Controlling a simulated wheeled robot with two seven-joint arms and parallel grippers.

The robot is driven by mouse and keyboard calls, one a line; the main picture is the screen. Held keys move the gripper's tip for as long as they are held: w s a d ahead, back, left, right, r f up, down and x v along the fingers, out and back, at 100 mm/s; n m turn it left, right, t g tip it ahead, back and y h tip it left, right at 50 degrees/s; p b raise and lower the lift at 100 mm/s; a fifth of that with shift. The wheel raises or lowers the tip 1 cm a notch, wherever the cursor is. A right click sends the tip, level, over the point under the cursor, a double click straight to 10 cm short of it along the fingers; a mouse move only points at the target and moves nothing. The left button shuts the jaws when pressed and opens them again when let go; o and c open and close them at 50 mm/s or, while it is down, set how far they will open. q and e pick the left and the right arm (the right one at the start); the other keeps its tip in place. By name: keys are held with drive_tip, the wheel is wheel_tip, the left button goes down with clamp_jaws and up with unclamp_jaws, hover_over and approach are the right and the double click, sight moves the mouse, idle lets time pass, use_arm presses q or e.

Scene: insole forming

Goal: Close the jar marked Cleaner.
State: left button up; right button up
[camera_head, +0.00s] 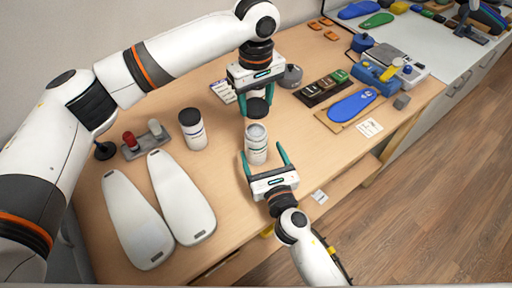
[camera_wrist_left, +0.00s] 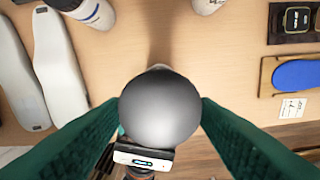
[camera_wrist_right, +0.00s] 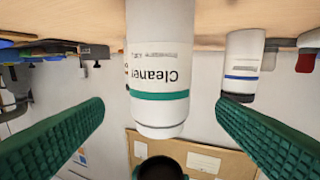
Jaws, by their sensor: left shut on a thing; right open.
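The white jar marked Cleaner (camera_head: 256,148) stands upright and uncapped on the table; its printed label and green band show in the right wrist view (camera_wrist_right: 160,75), where the picture is upside down. My left gripper (camera_head: 257,100) is shut on a round black lid (camera_head: 257,107) and holds it above the jar, apart from it. The lid (camera_wrist_left: 160,108) hides nearly all of the jar in the left wrist view. My right gripper (camera_head: 268,162) is open at the jar's front side, its fingers spread to either side of the jar without visible contact.
A second white jar with a black lid (camera_head: 191,130) stands to the left. Two white insole forms (camera_head: 139,220) lie at the front left. A blue insole (camera_head: 353,105) on a board, a dark tray (camera_head: 320,88) and a grey round container (camera_head: 291,76) lie to the right.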

sight(254, 134)
drive_tip(key=x, duration=0.7)
drive_tip(key=shift+w+a, duration=0.2)
drive_tip(key=shift+w, duration=0.15)
drive_tip(key=c, duration=1.4)
use_arm(q)
drive_tip(key=shift+f, duration=2.5)
use_arm(e)
drive_tip(key=shift+c, duration=0.3)
